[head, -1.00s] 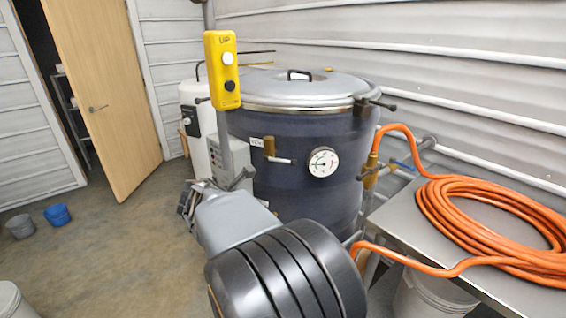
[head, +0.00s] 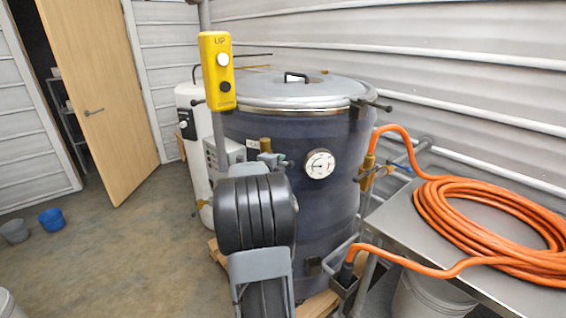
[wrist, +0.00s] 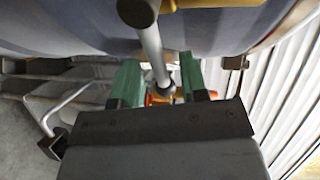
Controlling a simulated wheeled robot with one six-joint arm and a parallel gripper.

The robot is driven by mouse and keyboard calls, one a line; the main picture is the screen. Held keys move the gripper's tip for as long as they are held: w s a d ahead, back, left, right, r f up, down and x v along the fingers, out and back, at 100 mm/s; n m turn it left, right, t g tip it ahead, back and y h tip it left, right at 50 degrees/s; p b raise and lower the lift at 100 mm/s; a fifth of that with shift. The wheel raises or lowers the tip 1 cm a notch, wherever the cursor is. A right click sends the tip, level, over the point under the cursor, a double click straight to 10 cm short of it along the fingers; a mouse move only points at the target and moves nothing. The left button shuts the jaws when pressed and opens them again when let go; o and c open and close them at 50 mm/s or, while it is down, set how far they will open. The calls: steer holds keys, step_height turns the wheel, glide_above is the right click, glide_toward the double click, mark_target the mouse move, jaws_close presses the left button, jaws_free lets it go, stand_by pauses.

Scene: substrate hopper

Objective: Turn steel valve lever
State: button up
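The steel valve lever (wrist: 151,48) shows in the wrist view as a bright rod running down from its dark hub at the top to a dark tip between my fingers. My gripper (wrist: 160,84) is open, with a green-padded finger on each side of the lever and a visible gap to both. No contact shows; I cannot tell how deep the lever sits between the fingers. In the head view the brass valve (head: 265,145) is on the front of the dark blue vessel (head: 318,215), left of the round gauge. My gripper (head: 272,160) is right at it and hides most of the lever.
A yellow pendant box (head: 217,70) hangs at the left of the vessel. A steel table (head: 395,225) with a coiled orange hose (head: 480,210) stands at the right. A white tank (head: 190,105) is behind at left. The floor at left is mostly open.

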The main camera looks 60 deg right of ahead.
steer(key=shift+x, duration=1.7)
jaws_close()
